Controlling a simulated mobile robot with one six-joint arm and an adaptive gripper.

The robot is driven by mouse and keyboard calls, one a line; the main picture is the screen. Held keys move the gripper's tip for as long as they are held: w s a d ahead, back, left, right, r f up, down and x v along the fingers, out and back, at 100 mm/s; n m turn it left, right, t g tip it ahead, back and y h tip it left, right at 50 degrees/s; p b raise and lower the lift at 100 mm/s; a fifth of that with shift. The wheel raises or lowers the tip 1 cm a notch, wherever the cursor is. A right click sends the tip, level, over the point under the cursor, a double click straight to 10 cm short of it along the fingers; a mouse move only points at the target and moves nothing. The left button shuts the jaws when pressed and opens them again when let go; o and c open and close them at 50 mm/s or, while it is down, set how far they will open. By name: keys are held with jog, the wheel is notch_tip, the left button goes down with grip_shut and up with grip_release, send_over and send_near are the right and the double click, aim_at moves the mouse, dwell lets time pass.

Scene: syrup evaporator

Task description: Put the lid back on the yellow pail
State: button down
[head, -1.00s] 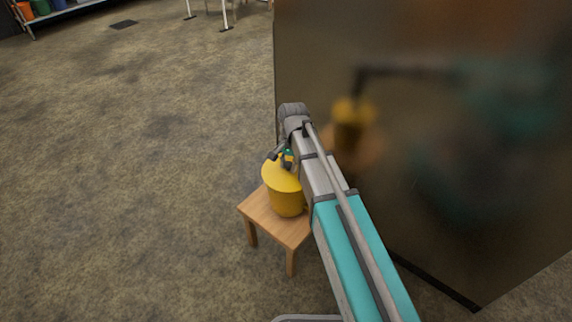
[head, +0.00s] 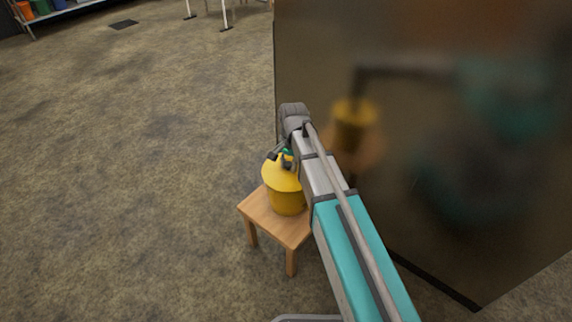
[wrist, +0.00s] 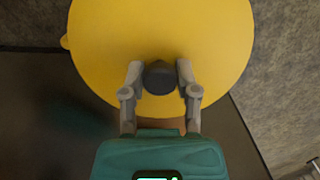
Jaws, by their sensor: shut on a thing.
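The yellow lid (head: 279,178) is a flat round disc with a dark knob (wrist: 159,80) at its middle. My gripper (wrist: 159,72) is shut on the knob, one grey finger on each side. The yellow pail (head: 288,204) stands upright on a small wooden stool, directly below the lid. In the head view the lid overlaps the pail's top and reaches a little past its left side. The lid (wrist: 160,35) hides the pail's mouth in the wrist view, so I cannot tell whether it touches the rim all round.
The wooden stool (head: 256,213) has bare top to the left of the pail. A large dark reflective panel (head: 430,130) stands close on the right and mirrors my arm and the pail. The floor (head: 130,200) on the left is open. A shelf with coloured pails (head: 42,8) is far off.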

jog(key=shift+c, duration=1.4)
grip_release()
jog(key=shift+o, duration=0.3)
jog(key=shift+o, duration=1.1)
jog(key=shift+r, duration=0.1)
jog(key=shift+r+p, duration=3.45)
jog(key=shift+p, duration=0.1)
grip_shut()
